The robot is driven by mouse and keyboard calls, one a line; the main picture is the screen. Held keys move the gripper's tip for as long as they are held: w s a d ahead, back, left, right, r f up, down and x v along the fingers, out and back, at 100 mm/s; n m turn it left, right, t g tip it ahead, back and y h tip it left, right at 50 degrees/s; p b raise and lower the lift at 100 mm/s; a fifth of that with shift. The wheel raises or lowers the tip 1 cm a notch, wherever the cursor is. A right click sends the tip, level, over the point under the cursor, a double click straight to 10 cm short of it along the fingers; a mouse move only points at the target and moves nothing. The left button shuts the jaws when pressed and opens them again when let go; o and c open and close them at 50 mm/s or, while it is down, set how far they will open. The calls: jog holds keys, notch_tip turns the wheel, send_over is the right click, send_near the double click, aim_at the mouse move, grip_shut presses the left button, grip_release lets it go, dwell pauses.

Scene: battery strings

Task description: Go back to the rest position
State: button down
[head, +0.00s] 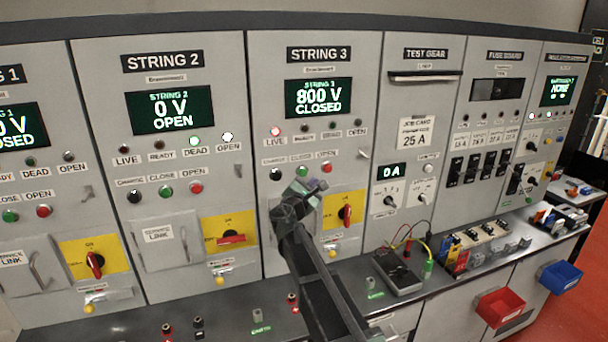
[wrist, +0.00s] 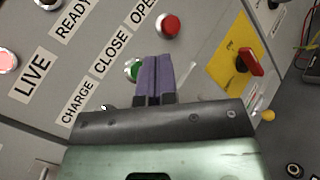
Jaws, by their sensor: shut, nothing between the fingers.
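My gripper (head: 314,186) is in front of the STRING 3 panel (head: 265,95), just below its row of push buttons. In the wrist view its purple fingers (wrist: 154,62) are together with nothing between them. They partly cover the green CLOSE button (wrist: 133,70); I cannot tell whether they touch the panel. The red OPEN button (wrist: 169,26) shows beyond them. The STRING 3 display (head: 319,97) reads 800 V CLOSED. My arm hides the lower left part of this panel.
A red rotary handle (head: 346,214) on a yellow plate stands right of my gripper. Below, the bench holds a meter (head: 398,272) with leads and several small parts. A red bin (head: 501,308) and a blue bin (head: 561,276) hang at the front right. The STRING 2 display (head: 169,109) reads 0 V OPEN.

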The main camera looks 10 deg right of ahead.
jog(key=s+d+f+m+g+y+b, duration=0.1)
jog(key=s+d+f+m+g, duration=0.2)
jog(key=s+f+m+g, duration=0.35)
jog(key=s+d+f+m+g+y+b, duration=0.15)
jog(key=s+f+m+g, duration=0.25)
jog(key=s+f+m, duration=0.4)
jog(key=s+a+f+m+g+y+b, duration=0.2)
jog(key=s+f, duration=0.4)
jog(key=s, duration=0.5)
jog(key=s+a+f+m+g+y+b, duration=0.2)
jog(key=s+f+m+y, duration=0.3)
jog(key=s, duration=0.5)
jog(key=shift+s+a+f+g+y+b, duration=0.35)
jog(key=shift+s+f+g+y+b, duration=0.05)
jog(key=shift+f+g+y, duration=0.4)
